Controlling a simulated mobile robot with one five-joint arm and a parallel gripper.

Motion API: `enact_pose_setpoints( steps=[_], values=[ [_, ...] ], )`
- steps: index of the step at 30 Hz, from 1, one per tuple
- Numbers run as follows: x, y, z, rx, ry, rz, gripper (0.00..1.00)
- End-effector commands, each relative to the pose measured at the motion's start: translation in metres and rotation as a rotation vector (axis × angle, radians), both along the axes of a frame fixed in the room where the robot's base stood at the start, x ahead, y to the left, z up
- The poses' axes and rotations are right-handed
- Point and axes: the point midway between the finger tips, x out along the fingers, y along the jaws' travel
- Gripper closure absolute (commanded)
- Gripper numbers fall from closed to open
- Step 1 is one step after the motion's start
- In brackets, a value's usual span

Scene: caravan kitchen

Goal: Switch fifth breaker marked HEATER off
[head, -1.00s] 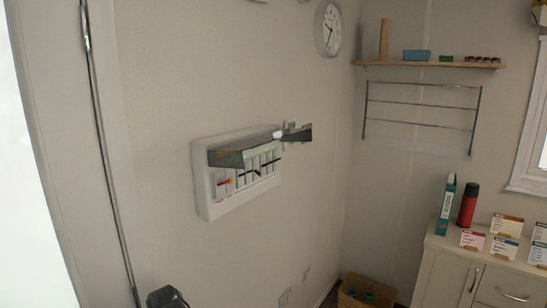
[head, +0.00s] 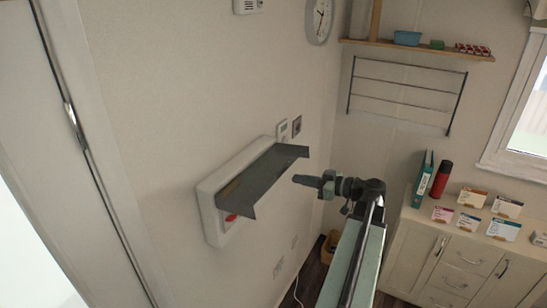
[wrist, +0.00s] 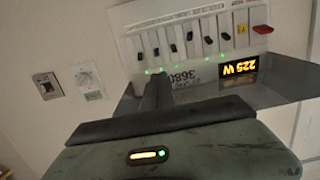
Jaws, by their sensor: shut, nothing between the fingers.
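The breaker panel (head: 209,215) is a white wall box with a dark grey flap (head: 262,180) standing out from it, which hides most switches in the head view. The wrist view shows the panel upside down (wrist: 130,48), with a row of black levers (wrist: 190,36), a yellow tag and a red switch (wrist: 263,29) at the right end. Their labels are too small to read, so I cannot tell which is HEATER. Green lights show along the row. My gripper (head: 298,180) is shut and empty, just right of the flap. In the wrist view its fingertips (wrist: 158,78) point toward the leftmost levers; contact is not visible.
A lit display (wrist: 239,68) reads 225 W beside the row. Two small wall fittings (head: 289,128) sit beyond the panel. A cabinet (head: 430,240) with cards stands at right, with a drying rack (head: 405,95) above it.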

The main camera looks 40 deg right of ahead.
Motion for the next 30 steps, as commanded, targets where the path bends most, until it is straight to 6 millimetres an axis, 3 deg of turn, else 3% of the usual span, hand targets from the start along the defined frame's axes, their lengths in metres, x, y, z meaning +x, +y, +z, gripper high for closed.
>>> enact_pose_setpoints(
  steps=[11, 14, 24, 30],
  values=[
    [-0.004, -0.006, -0.001, -0.004, -0.006, -0.013, 1.0],
    [0.007, -0.003, -0.003, -0.004, -0.006, -0.013, 1.0],
    [0.068, 0.011, -0.013, -0.003, -0.005, -0.015, 1.0],
    [0.086, 0.015, -0.015, -0.002, -0.005, -0.017, 1.0]
  ],
)
